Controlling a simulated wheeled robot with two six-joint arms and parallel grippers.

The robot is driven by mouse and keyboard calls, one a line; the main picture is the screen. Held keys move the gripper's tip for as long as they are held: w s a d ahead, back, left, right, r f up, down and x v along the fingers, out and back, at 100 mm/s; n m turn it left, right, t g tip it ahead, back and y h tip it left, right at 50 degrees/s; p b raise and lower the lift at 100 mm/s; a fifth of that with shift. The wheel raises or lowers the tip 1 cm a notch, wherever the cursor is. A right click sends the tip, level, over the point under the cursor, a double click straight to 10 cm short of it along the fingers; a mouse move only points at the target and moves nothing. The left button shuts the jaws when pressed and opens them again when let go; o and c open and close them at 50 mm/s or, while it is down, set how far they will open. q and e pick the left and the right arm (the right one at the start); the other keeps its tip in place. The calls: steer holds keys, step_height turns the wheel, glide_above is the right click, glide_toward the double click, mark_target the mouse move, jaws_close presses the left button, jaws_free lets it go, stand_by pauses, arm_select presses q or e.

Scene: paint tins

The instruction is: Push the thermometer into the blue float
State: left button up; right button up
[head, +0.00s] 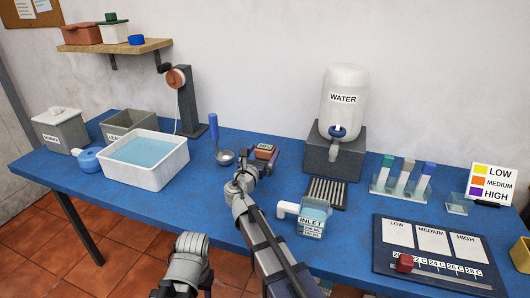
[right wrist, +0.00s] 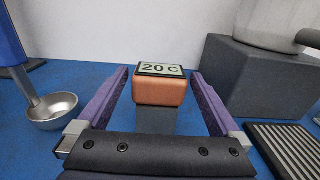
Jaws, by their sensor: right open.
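The thermometer (right wrist: 160,92) has an orange body and a display reading 20 C, above a grey lower part, in the right wrist view. In the head view it stands mid-table (head: 265,150). My right gripper (right wrist: 160,85) is open, with its purple fingers on either side of the thermometer and a visible gap at each side. In the head view my right gripper (head: 262,149) reaches it from the front. A round blue piece (head: 89,161), which looks like the float, lies left of the white basin.
The white basin (head: 147,181) of water stands at left. A ladle (head: 225,157) is just left of the thermometer. The grey dispenser block (head: 334,160), drip grid (head: 326,193) and inlet jug (head: 311,222) are to the right. Blue table shows between basin and ladle.

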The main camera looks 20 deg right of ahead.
steer(key=shift+x, duration=1.15)
steer(key=shift+c, duration=0.4)
steer(key=c, duration=1.1)
step_height(320, 180, up, 10)
steer(key=p, duration=1)
